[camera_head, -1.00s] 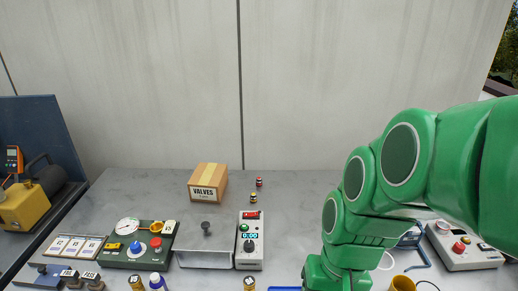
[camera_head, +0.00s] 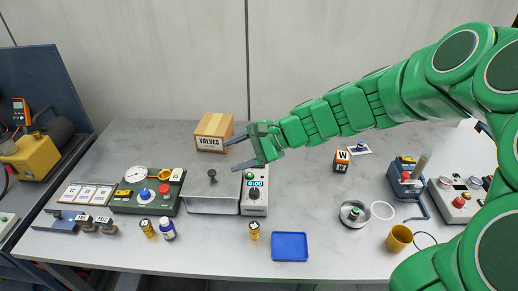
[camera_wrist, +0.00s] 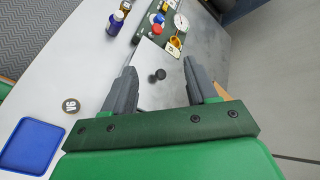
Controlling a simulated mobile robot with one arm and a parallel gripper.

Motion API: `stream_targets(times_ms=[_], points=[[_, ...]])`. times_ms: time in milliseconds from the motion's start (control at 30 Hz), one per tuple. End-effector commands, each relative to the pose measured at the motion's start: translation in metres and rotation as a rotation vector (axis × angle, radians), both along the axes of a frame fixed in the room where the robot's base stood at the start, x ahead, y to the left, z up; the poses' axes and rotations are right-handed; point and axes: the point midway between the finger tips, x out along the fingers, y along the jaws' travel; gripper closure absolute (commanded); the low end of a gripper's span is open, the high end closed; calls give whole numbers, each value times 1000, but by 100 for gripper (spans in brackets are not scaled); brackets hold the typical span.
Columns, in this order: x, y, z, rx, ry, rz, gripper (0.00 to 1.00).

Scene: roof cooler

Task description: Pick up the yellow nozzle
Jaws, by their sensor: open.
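My gripper (camera_head: 232,156) is open and empty, reaching left above the grey box with a dark knob (camera_head: 212,177). In the wrist view the knob (camera_wrist: 160,75) shows between the spread fingers (camera_wrist: 159,68), below them. I cannot clearly make out the yellow nozzle now. A small yellow-and-black piece stood behind the white timer unit (camera_head: 254,193) earlier; my gripper and wrist now cover that spot in the head view. The wrist view does not show it either.
A VALVES carton (camera_head: 213,130) stands just behind the gripper. A green gauge panel (camera_head: 147,192) is to the left.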

Motion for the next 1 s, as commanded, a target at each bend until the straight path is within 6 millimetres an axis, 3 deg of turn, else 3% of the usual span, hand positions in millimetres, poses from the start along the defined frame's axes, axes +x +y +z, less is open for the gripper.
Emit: stream_targets(times_ms=[333,600,800,1000], points=[[102,-8,-31,198,223,-328,42],[175,-40,-83,317,425,-606,42],[215,-72,-135,384,578,-810,42],[235,-97,-174,415,676,-944,42]])
